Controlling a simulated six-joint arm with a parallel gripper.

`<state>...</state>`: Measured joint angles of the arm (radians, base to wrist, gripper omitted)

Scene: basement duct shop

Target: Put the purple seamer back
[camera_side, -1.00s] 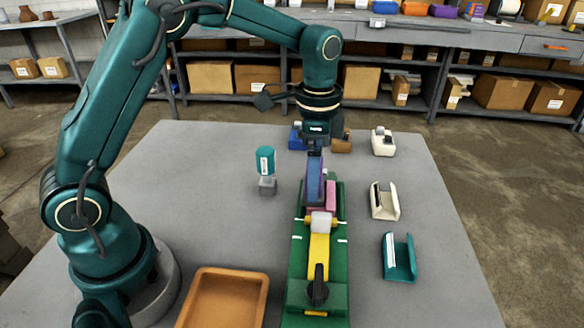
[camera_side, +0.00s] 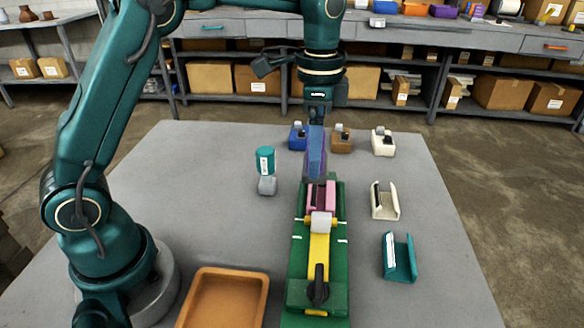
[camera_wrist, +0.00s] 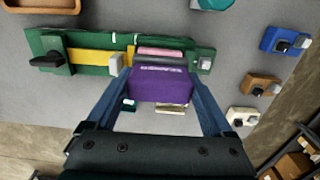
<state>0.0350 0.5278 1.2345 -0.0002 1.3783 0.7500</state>
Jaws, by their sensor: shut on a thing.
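The purple seamer (camera_side: 315,166) is held upright in the air by my gripper (camera_side: 316,133), just above the far end of the green fixture (camera_side: 296,276). In the wrist view the purple seamer (camera_wrist: 160,85) sits between the two blue fingers of my gripper (camera_wrist: 162,92), which are shut on it. A pink block (camera_side: 322,196) lies on the green fixture below it, beside a white roller on a yellow bar. Whether the seamer's underside touches anything is hard to tell, but it looks clear of the fixture.
Blue (camera_side: 298,138), brown (camera_side: 341,143) and cream (camera_side: 383,143) blocks stand at the table's far edge. A cream holder (camera_side: 384,202) and a teal holder (camera_side: 398,258) stand at right. A teal-topped item (camera_side: 266,164) and an orange tray (camera_side: 222,298) are at left.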

